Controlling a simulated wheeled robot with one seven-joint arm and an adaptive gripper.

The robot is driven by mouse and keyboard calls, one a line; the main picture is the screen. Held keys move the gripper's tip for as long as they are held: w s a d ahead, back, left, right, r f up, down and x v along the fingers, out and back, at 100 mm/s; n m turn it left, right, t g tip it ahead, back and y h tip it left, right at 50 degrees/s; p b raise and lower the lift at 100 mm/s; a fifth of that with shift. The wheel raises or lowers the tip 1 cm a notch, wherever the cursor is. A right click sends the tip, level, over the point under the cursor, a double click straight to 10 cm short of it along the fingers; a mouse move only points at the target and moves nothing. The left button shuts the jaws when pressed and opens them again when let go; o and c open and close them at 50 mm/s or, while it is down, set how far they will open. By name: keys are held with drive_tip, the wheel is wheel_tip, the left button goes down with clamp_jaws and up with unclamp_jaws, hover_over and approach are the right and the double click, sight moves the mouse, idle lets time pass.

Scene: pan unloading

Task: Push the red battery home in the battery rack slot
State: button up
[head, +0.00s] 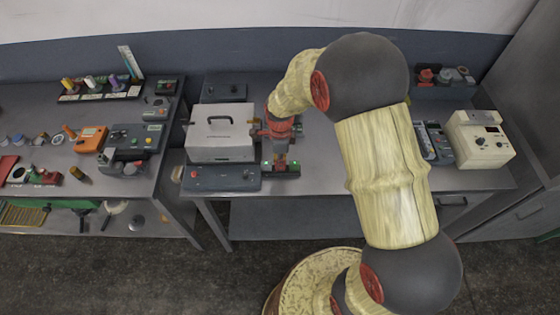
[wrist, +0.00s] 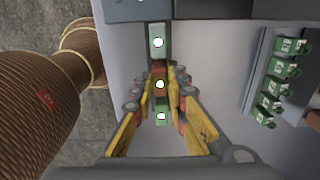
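The red battery (wrist: 159,77) sits between my fingertips in the wrist view, over the middle of a narrow strip with a grey block at its far end and green at its near end. I take this strip to be the battery rack (wrist: 162,117). My gripper (wrist: 161,72) points down with its yellow fingers close against both sides of the red piece. In the head view my gripper (head: 281,161) is low over the table, just right of the white box. The fingers hide the battery's sides, and how deep it sits cannot be told.
A white box with a handle (head: 221,135) and a dark control panel (head: 222,178) stand close left of my gripper. A holder with several green pieces (wrist: 264,75) lies to the right in the wrist view. Bare table (wrist: 212,88) lies between.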

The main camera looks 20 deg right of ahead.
drive_tip(key=o, duration=0.5)
drive_tip(key=shift+c, duration=0.2)
wheel_tip(320, 180, up, 12)
idle(0.4)
idle(0.4)
